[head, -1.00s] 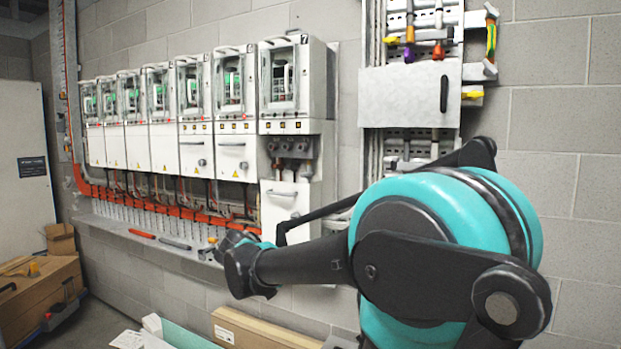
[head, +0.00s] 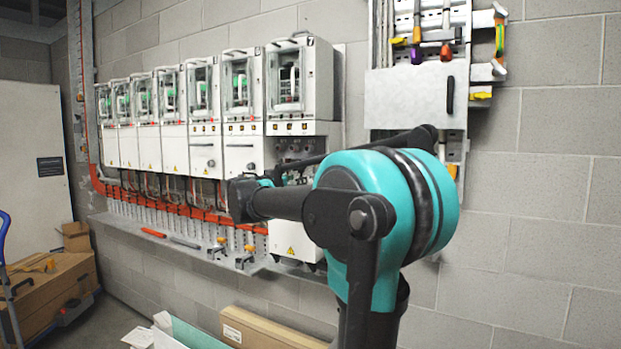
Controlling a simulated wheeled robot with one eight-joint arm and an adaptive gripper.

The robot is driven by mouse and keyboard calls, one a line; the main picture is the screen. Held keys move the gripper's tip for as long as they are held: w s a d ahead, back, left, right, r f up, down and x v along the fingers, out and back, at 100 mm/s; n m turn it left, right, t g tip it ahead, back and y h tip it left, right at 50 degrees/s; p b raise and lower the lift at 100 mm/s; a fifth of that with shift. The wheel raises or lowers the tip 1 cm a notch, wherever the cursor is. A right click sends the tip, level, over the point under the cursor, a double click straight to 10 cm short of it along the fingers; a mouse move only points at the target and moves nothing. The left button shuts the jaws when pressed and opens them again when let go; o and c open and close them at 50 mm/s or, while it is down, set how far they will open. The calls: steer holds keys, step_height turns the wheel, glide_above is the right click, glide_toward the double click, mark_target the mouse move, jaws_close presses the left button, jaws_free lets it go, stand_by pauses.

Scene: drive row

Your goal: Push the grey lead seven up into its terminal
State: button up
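Drive seven (head: 303,80), a white cabinet marked 7, is the nearest in the row on the wall. Its dark terminal strip (head: 300,148) shows just under the cabinet, partly behind my arm. Its white lower cover (head: 293,238), with a yellow warning triangle, hangs below the terminals. Grey lead seven cannot be made out, as my forearm and wrist cover that area. The dark end of my arm with my gripper (head: 240,200) is in front of the lower part of the neighbouring drive, left of the hanging cover. Its fingers are hidden, so open or shut does not show.
A narrow ledge (head: 160,240) runs below the drives, with a red tool (head: 153,233) and orange-topped clamps (head: 245,257) on it. An orange cable duct (head: 135,195) runs above it. A grey panel (head: 418,97) hangs at right. Boxes (head: 265,328) lie on the floor.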

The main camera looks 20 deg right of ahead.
steer(key=x, duration=0.9)
steer(key=shift+w+d, duration=0.2)
steer(key=shift+d, duration=0.05)
jaws_close()
